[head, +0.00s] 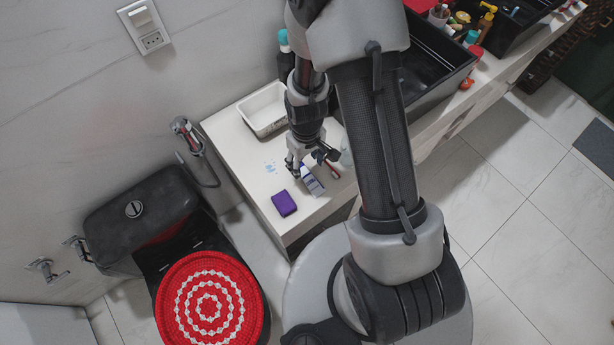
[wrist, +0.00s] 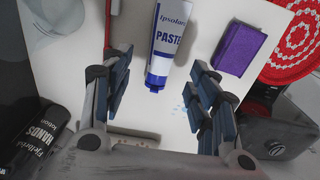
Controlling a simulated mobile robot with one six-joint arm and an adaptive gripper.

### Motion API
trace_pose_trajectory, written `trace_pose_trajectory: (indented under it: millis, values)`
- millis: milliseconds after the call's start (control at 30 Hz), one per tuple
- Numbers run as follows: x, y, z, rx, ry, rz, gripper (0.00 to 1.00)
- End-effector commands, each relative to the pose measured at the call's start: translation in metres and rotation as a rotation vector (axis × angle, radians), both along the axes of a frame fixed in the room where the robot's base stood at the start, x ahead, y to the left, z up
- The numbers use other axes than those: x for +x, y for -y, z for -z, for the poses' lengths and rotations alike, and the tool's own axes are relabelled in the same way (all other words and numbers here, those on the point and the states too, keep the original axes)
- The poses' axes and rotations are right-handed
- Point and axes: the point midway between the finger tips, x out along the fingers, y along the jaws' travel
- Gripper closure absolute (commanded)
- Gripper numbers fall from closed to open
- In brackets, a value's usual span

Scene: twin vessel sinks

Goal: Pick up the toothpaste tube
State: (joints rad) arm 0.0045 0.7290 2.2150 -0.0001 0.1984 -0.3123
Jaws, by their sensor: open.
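The toothpaste tube (wrist: 171,38), white with blue lettering and a blue cap, lies on the white counter. In the wrist view it lies between the lines of my two open fingers, with its cap end toward my gripper (wrist: 161,66). In the head view the tube (head: 313,184) shows near the counter's front edge, just below my gripper (head: 306,165). My gripper is open and empty above it, and I cannot tell the exact height gap.
A purple sponge (head: 284,203) lies left of the tube. A thin red item (wrist: 108,18) and a clear glass (wrist: 48,20) are on its other side. A white tray (head: 247,112) and a black lotion bottle (wrist: 40,145) stand behind. A black sink (head: 432,90) is right.

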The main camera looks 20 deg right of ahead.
Motion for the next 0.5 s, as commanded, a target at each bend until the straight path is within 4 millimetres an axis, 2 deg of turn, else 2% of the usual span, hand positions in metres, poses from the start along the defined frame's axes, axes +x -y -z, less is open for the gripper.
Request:
trace_pose_trajectory:
  millis: [167,400,500]
  values:
    - [-0.003,0.000,0.014,0.000,-0.001,0.000,0.46]
    - [-0.007,0.000,0.050,0.000,-0.001,0.000,0.46]
    - [-0.007,0.000,0.053,0.000,0.001,0.000,0.46]
